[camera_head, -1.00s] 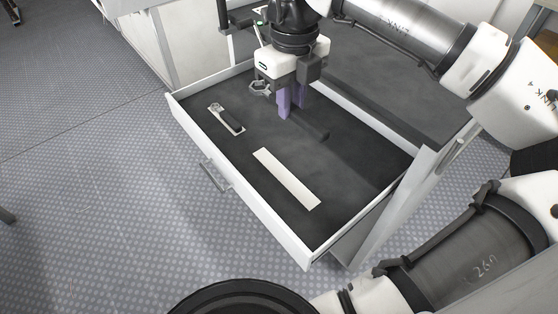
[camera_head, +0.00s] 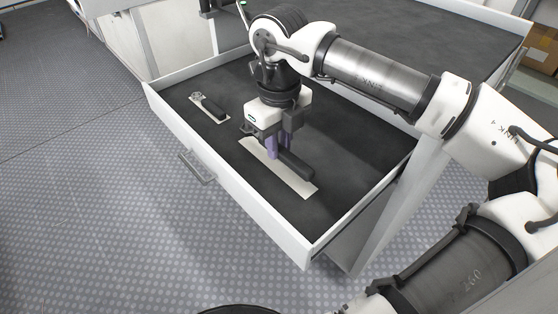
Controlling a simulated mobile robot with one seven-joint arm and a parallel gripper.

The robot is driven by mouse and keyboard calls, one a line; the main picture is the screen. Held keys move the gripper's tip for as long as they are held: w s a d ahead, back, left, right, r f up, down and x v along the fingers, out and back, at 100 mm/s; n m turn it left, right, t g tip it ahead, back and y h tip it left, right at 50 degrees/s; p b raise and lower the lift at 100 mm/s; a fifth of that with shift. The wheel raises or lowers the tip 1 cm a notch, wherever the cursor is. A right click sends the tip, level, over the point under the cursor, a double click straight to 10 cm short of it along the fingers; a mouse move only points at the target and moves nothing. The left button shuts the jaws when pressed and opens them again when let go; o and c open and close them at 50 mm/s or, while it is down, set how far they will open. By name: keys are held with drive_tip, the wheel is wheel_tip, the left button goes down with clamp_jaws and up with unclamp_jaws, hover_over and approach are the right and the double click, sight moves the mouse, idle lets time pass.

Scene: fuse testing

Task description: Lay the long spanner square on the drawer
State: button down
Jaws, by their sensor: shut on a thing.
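My gripper (camera_head: 280,146) points down over the open drawer (camera_head: 230,190) and is shut on the long spanner (camera_head: 296,166). The spanner has a dark handle reaching to the lower right; its head is partly hidden behind my gripper at the left. It runs roughly along the long white strip (camera_head: 297,184) on the drawer's dark floor and appears over its far edge. Whether it touches the strip or hovers just above, I cannot tell. The strip's middle is partly hidden by my fingers.
A smaller spanner (camera_head: 212,105) with a dark handle lies on a shorter white strip at the drawer's left. The drawer's pale walls surround the floor. The dark worktop (camera_head: 440,55) stands behind. The drawer floor at the right is clear.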

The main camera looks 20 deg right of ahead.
drive_tip(key=shift+f+b, duration=0.75)
drive_tip(key=shift+f, duration=0.9)
drive_tip(key=shift+f, duration=0.25)
drive_tip(key=c, duration=1.3)
unclamp_jaws()
drive_tip(key=shift+r, duration=0.1)
drive_tip(key=shift+r, duration=0.1)
wheel_tip(320, 180, up, 12)
drive_tip(key=p, duration=0.2)
